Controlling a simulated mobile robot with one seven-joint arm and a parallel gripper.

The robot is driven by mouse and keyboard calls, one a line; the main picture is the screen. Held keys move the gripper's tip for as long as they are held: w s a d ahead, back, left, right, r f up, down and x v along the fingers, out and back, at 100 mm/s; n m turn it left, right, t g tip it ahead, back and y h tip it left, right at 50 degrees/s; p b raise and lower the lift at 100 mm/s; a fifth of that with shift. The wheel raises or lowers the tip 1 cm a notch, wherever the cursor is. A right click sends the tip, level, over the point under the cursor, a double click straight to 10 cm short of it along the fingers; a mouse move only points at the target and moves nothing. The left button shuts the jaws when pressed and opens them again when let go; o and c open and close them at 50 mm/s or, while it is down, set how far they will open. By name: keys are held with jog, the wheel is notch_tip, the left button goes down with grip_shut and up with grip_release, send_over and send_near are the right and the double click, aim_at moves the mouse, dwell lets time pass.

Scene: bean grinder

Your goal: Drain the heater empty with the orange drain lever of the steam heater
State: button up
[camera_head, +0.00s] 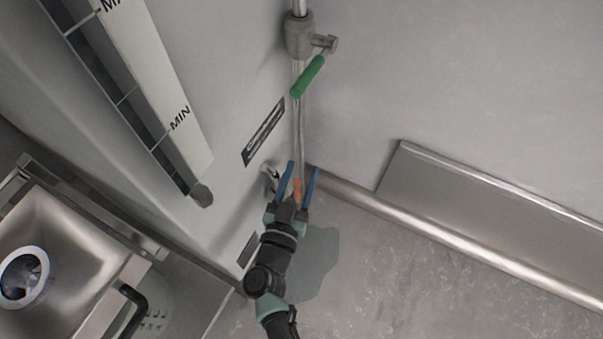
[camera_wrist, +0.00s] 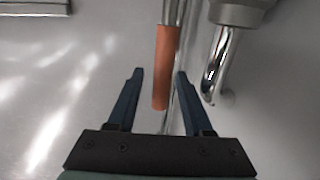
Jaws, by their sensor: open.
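The orange drain lever (camera_head: 297,188) is low on the white steam heater (camera_head: 215,100), close to the back corner. My gripper (camera_head: 303,168) is open, its two blue fingers on either side of the lever. In the wrist view the orange lever (camera_wrist: 166,68) hangs from above and its end shows in the gap between the fingers of my gripper (camera_wrist: 157,74). I see no clear contact with either finger. A curved chrome spout (camera_wrist: 218,68) is to the right of the lever, beside the right finger. It also shows in the head view (camera_head: 269,176).
A green lever (camera_head: 308,76) sits on a pipe above the orange one. A level gauge (camera_head: 165,110) marked MIN is on the heater. A dark wet patch (camera_head: 318,262) lies on the floor below. A steel machine (camera_head: 85,240) with a black handle stands at lower left.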

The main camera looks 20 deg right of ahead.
jog(key=shift+w+d, duration=0.3)
jog(key=shift+w, duration=0.1)
grip_shut()
dwell(1.3)
